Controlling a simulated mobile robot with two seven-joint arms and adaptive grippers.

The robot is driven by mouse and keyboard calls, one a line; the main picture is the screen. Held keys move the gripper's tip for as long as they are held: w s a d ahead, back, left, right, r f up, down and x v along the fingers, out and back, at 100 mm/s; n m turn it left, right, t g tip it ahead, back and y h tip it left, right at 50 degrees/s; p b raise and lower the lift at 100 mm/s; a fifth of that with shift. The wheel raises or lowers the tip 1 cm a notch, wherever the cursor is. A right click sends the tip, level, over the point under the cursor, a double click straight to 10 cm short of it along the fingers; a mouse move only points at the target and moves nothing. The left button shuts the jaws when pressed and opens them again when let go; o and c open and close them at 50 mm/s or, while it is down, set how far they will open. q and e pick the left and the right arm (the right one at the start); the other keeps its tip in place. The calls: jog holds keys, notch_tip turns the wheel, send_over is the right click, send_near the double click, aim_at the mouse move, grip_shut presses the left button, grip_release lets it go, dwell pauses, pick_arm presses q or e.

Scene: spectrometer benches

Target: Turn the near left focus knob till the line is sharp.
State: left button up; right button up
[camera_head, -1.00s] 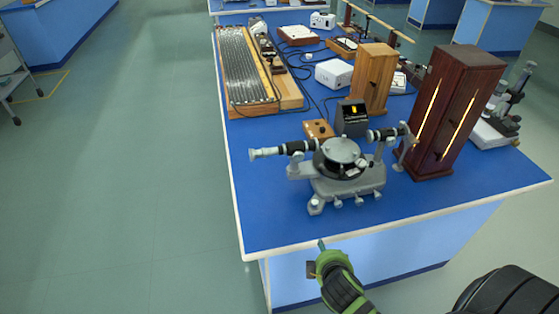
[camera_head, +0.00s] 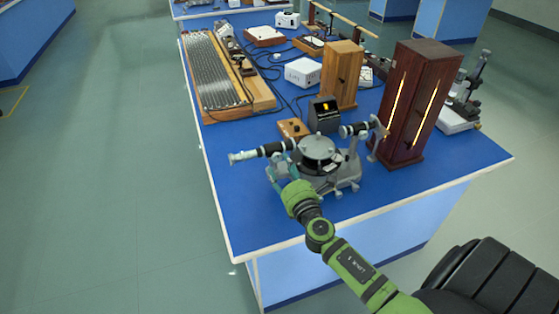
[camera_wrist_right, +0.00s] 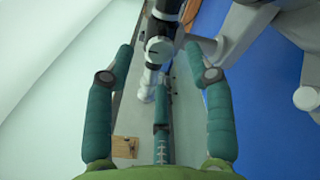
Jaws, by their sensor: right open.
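The spectrometer (camera_head: 318,150) stands on the near end of the blue bench, its black and silver telescope tube (camera_head: 262,152) pointing left. A small black screen (camera_head: 324,113) behind it shows a short yellow mark, too small to judge for sharpness. My right gripper (camera_head: 281,167) is at the near side of this tube, by the spectrometer's left edge. In the right wrist view the gripper (camera_wrist_right: 160,58) is open, its teal fingers spread either side of the tube (camera_wrist_right: 160,35). A pale rounded part (camera_wrist_right: 150,82) lies between them; I cannot tell if it is the focus knob. My left gripper is out of view.
A dark red wooden cabinet (camera_head: 420,100) with glowing slits stands right of the spectrometer. A lighter wooden box (camera_head: 342,75) and a small wooden block (camera_head: 293,128) stand behind. A long ribbed board (camera_head: 215,75) lies at the back left. The bench's front-left corner (camera_head: 240,235) is clear.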

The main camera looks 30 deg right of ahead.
aim_at(278, 159)
jog(key=shift+x, duration=1.7)
jog(key=shift+a, duration=0.1)
grip_shut()
jog(key=shift+m, duration=0.3)
